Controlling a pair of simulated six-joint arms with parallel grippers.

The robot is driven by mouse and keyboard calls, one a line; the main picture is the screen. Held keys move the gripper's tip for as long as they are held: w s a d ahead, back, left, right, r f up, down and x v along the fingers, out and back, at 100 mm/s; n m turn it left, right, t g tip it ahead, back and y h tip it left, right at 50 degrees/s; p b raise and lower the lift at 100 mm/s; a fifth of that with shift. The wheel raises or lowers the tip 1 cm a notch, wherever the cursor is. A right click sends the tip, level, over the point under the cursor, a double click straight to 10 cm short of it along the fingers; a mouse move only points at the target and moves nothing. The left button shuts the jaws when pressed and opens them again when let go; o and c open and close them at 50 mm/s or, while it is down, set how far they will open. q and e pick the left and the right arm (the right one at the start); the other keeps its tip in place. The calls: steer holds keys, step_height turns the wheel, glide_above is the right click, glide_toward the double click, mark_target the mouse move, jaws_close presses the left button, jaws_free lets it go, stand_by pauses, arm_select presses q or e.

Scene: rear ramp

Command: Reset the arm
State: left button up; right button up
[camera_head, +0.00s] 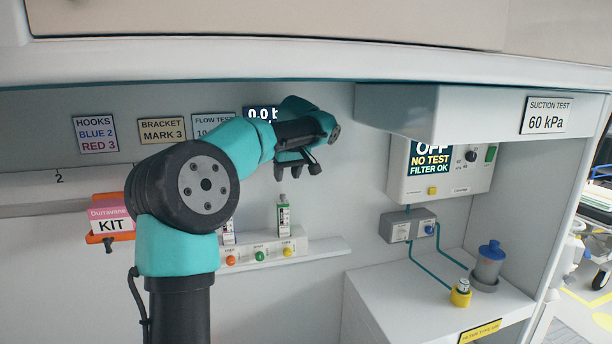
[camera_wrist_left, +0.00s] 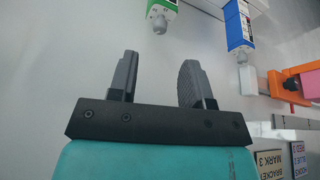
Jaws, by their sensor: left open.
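My left arm is teal and black and reaches up through the middle of the head view. Its left gripper (camera_head: 297,168) is in front of the back wall, above the small shelf with vials. In the left wrist view the gripper (camera_wrist_left: 158,68) has its two dark fingers apart with nothing between them. A green-labelled vial (camera_wrist_left: 161,12) and a blue-labelled vial (camera_wrist_left: 238,28) lie beyond the fingertips, apart from them. My right gripper is not in view.
A shelf (camera_head: 325,246) has coloured buttons and a green-labelled vial (camera_head: 284,215). A suction unit (camera_head: 440,172) reads OFF. A blue-lidded canister (camera_head: 489,265) stands on the right counter (camera_head: 405,290).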

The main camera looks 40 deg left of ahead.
arm_select(q)
steer(key=shift+f, duration=0.1)
steer(key=w+d+f+m+h, duration=0.1)
steer(key=w+d+f+m, duration=0.3)
steer(key=f, duration=0.6)
steer(key=w+d+f+m+h, duration=0.1)
steer(key=w+d+f+h, duration=0.1)
steer(key=d+f, duration=0.6)
steer(key=w+d+f+m+h, duration=0.1)
steer(key=w+d+f+m, duration=0.15)
steer(key=f, duration=1.05)
steer(key=s+d+f+m+h, duration=0.1)
steer(key=s+d+f, duration=0.2)
steer(key=d+f, duration=0.4)
steer(key=s+d+f+m+h, duration=0.25)
steer(key=d+f, duration=0.25)
steer(key=f, duration=0.4)
steer(key=s+d+f, duration=0.5)
steer(key=s+f, duration=0.2)
steer(key=s, duration=0.3)
steer(key=s+d+f+m, duration=0.1)
steer(key=s+d+f, duration=0.4)
steer(key=s, duration=0.6)
step_height(320, 180, down, 2)
steer(key=shift+s+d+f+m+g, duration=0.1)
steer(key=shift+s+d+m+g, duration=0.05)
steer(key=shift+m+g, duration=0.15)
